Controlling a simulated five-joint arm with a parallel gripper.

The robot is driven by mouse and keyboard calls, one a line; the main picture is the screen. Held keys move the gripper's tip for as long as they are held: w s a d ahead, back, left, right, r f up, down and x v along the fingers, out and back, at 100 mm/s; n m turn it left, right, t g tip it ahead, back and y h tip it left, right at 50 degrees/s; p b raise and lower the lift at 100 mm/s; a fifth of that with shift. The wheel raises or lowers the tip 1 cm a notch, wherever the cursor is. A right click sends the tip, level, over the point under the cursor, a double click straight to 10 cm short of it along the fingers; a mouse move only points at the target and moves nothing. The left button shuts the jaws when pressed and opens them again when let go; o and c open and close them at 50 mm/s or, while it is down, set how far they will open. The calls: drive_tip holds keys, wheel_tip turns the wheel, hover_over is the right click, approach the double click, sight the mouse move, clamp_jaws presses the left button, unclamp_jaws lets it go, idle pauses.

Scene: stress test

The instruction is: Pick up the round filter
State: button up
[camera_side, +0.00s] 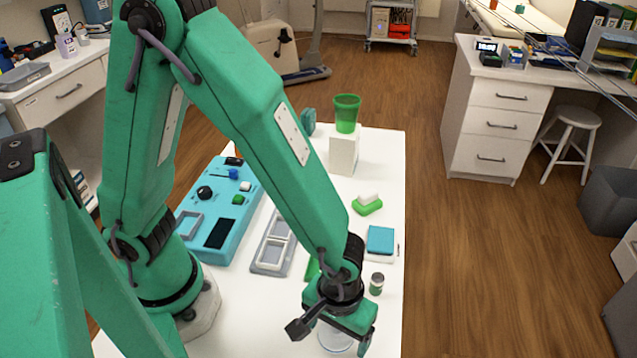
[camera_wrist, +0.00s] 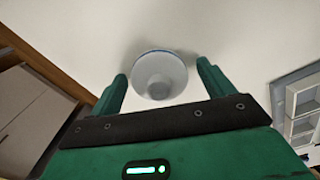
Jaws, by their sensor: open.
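The round filter looks like a pale white cone-shaped dish with a thin bluish rim. In the wrist view the filter (camera_wrist: 158,76) sits on the white table, between and slightly beyond the fingertips of my gripper (camera_wrist: 162,71). My gripper is open and empty, pointing down over the filter.
On the white table (camera_side: 385,170) are a blue panel (camera_side: 217,232), a grey tray with white frames (camera_side: 273,245), a small jar (camera_side: 376,284), a blue pad (camera_side: 380,240) and a green-and-white block (camera_side: 367,205). A green cup (camera_side: 346,113) stands on a white block (camera_side: 343,152).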

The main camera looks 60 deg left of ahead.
drive_tip(key=c, duration=1.1)
drive_tip(key=shift+o, duration=0.2)
drive_tip(key=shift+r, duration=0.1)
drive_tip(key=shift+r, duration=4.9)
